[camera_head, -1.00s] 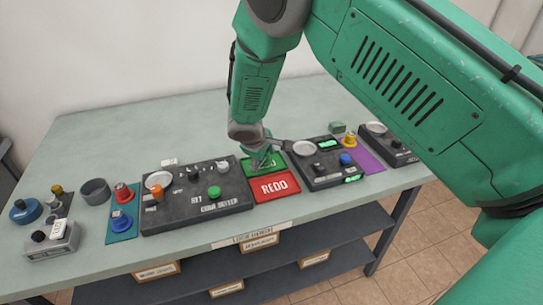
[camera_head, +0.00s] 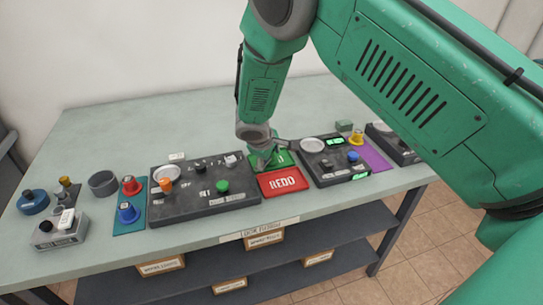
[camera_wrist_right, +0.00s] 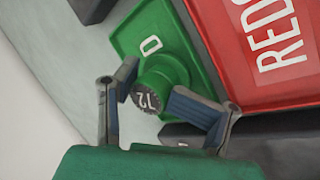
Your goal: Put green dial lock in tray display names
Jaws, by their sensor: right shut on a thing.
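The green dial lock (camera_wrist_right: 163,86), a round knob with a dark numbered face reading 72, shows in the right wrist view. My right gripper (camera_wrist_right: 150,88) is shut on it, with one finger on each side. In the head view this gripper (camera_head: 262,160) is low at the green tray (camera_head: 284,157), left of centre on it. The tray (camera_wrist_right: 190,50) shows beneath the lock in the wrist view; part of its lettering is hidden. I cannot tell whether the lock touches the tray. My left gripper is not in view.
A red tray (camera_head: 283,181) marked REDO adjoins the green tray. Dark control panels stand left (camera_head: 205,207) and right (camera_head: 333,178). Several colored knobs and a round grey dish (camera_head: 103,183) lie at the left. The back of the table (camera_head: 150,120) is clear.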

